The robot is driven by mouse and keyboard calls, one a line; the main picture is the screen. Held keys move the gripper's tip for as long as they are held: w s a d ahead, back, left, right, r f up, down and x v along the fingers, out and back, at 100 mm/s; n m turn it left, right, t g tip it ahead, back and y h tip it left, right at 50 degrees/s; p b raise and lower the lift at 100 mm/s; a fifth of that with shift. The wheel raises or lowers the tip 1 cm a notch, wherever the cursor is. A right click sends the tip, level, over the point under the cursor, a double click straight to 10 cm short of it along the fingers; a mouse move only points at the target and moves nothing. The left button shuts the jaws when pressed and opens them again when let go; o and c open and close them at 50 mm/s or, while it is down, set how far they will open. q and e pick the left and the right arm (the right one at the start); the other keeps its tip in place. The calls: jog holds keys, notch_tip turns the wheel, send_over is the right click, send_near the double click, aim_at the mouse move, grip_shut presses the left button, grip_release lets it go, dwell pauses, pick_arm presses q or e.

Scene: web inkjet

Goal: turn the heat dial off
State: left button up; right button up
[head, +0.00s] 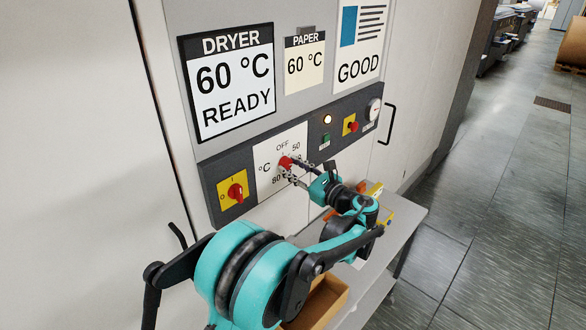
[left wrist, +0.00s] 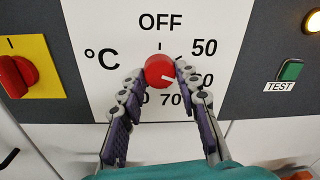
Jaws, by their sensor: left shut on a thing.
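The heat dial is a red round knob (head: 285,162) on a white plate (head: 264,158) marked OFF at the top, 50 and other numbers round it and °C at the left. In the left wrist view the knob (left wrist: 158,66) has a white mark that points to the lower right, towards a partly hidden number below 50. My left gripper (head: 290,169) is shut on the knob. In the left wrist view its fingertips (left wrist: 160,75) lie on either side of it. They cover some lower numbers. My right gripper is not in view.
A red switch on a yellow plate (head: 235,192) is left of the dial. A green TEST button (left wrist: 291,70), a lit lamp (head: 327,119) and a red button on yellow (head: 352,126) are to the right. A shelf (head: 408,216) with a cardboard box (head: 322,303) is below.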

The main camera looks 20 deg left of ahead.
pick_arm(q)
jog(key=shift+n, duration=0.3)
jog(key=n, duration=1.1)
jog(key=shift+w+f+y, duration=0.1)
jog(key=shift+y, duration=0.3)
jog(key=n, duration=0.6)
jog(key=shift+g, duration=0.4)
jog(key=n, duration=0.5)
jog(key=shift+n, duration=0.3)
jog(key=o, duration=1.2)
jog(key=shift+c, duration=0.2)
